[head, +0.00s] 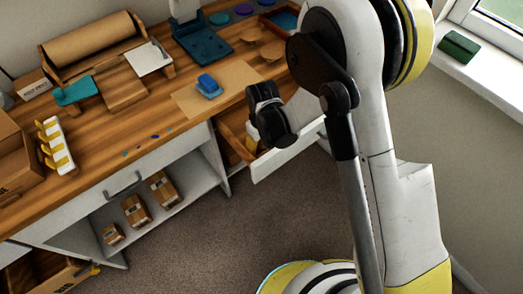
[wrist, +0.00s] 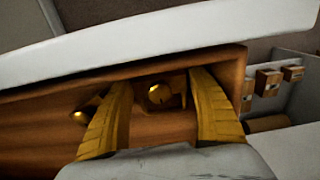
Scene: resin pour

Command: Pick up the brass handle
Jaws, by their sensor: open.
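A round brass piece (wrist: 160,95), which looks like the brass handle, lies inside the open wooden drawer (wrist: 45,105) in the wrist view. It shows between the two yellow fingers of my gripper (wrist: 160,80). The fingers are spread, and I cannot tell whether either touches it. A second brass-coloured piece (wrist: 80,116) shows left of the left finger, partly hidden by it; I cannot tell whether both belong to one handle. In the head view my gripper's fingers are hard to make out at the open drawer.
The open drawer's white front (head: 288,153) juts out from the wooden workbench (head: 110,180). Cartons (head: 135,210) stand on the shelf below. A blue object (head: 209,86) on brown paper and a white rack with yellow pieces (head: 56,146) are on the bench. Carpet lies clear in front.

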